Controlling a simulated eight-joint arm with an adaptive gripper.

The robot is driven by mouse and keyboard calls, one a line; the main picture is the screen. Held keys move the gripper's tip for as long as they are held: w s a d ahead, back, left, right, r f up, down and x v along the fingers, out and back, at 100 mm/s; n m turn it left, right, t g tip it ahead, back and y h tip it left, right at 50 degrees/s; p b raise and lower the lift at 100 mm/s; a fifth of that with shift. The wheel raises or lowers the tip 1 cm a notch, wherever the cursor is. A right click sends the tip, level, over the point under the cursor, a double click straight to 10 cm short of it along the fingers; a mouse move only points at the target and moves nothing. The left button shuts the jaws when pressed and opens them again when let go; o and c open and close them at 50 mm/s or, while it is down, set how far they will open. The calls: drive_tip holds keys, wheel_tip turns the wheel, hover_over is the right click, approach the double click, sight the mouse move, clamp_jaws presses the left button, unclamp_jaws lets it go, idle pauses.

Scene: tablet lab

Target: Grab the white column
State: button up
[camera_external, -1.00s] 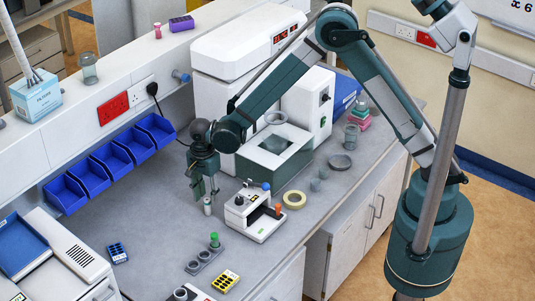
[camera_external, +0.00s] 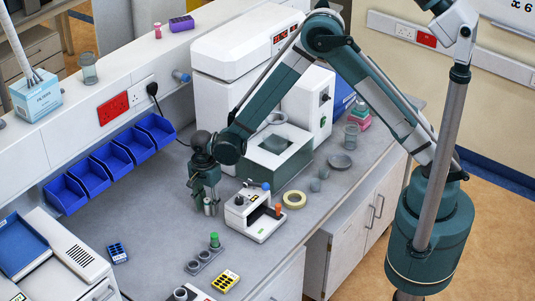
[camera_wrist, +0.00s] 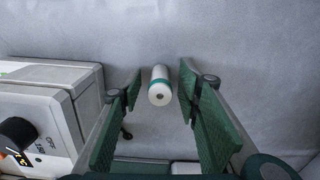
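The white column (camera_wrist: 160,92) is a small white cylinder with a green band near its top. It stands on the grey bench, and in the external view (camera_external: 207,208) its lower part shows at my fingers. In the wrist view my gripper (camera_wrist: 160,87) is open, with one green-padded finger on each side of the column. Gaps show between the column and both fingers. In the external view my gripper (camera_external: 206,201) is low over the bench and partly hides the column.
A white instrument with coloured knobs (camera_external: 252,214) stands close to the right of my gripper. Blue bins (camera_external: 111,160) line the wall on the left. The bench left of my gripper is clear.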

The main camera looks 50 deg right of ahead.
sight(207, 199)
idle(0.3)
drive_tip(key=c, duration=1)
drive_tip(key=shift+o, duration=0.2)
drive_tip(key=shift+r, duration=0.1)
drive_tip(key=shift+r+b, duration=0.8)
drive_tip(key=shift+r, duration=4.15)
